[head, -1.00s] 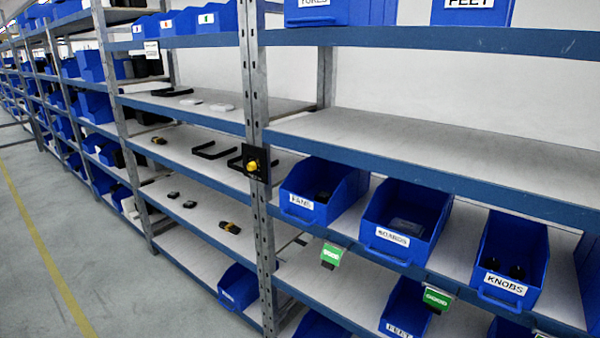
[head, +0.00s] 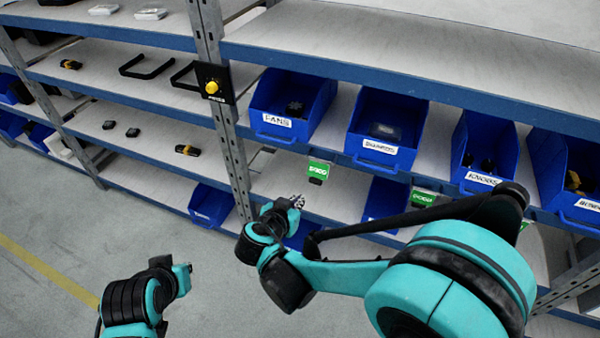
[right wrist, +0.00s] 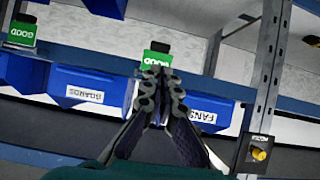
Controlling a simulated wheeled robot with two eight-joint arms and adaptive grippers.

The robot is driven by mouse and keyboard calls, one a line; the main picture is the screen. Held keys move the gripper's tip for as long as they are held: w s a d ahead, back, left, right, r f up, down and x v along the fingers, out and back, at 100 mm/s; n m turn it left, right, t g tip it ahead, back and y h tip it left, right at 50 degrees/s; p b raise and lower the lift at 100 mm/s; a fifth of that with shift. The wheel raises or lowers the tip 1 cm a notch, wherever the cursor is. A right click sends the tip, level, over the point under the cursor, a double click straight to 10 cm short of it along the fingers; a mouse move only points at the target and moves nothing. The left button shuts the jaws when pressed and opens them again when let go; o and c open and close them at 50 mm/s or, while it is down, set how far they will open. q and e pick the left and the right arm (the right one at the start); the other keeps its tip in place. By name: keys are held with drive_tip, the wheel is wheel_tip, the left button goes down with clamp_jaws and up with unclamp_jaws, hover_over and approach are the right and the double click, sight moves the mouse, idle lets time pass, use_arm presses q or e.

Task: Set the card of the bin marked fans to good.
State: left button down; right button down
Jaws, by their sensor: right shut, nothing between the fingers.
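The blue bin labelled FANS (head: 283,122) stands on a middle shelf just right of an upright, with a dark part inside. A green card (head: 318,170) reading GOOD hangs under that shelf's front edge, below and right of the fans label. The right wrist view is upside down; there the card (right wrist: 155,60) shows just beyond my fingertips and the fans bin (right wrist: 205,108) is to the right. My right gripper (head: 297,202) is shut and empty, below and left of the card in the head view. My left gripper (head: 184,276) is low at left; its jaws are unclear.
Right of the fans bin stand the BOARDS bin (head: 380,147) and KNOBS bin (head: 480,176). Another green card (head: 424,197) hangs below them. A black box with a yellow knob (head: 212,86) is on the upright. The floor (head: 60,220) at left is clear.

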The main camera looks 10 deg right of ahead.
drive_tip(key=b, duration=0.4)
approach(315, 183)
drive_tip(key=x, duration=0.5)
drive_tip(key=shift+w+d+f, duration=0.1)
drive_tip(key=shift+w+d, duration=0.05)
drive_tip(key=shift+w, duration=0.25)
drive_tip(key=shift+w+d+f+b, duration=0.15)
drive_tip(key=shift+w+d+b, duration=0.2)
drive_tip(key=shift+w, duration=0.1)
drive_tip(key=shift+w+d+f+b, duration=0.1)
drive_tip(key=shift+w+f+b, duration=0.1)
drive_tip(key=shift+f+b, duration=0.25)
drive_tip(key=shift+f+b+x, duration=0.2)
drive_tip(key=shift+b+x, duration=0.8)
drive_tip(key=shift+x, duration=0.7)
drive_tip(key=shift+s, duration=0.1)
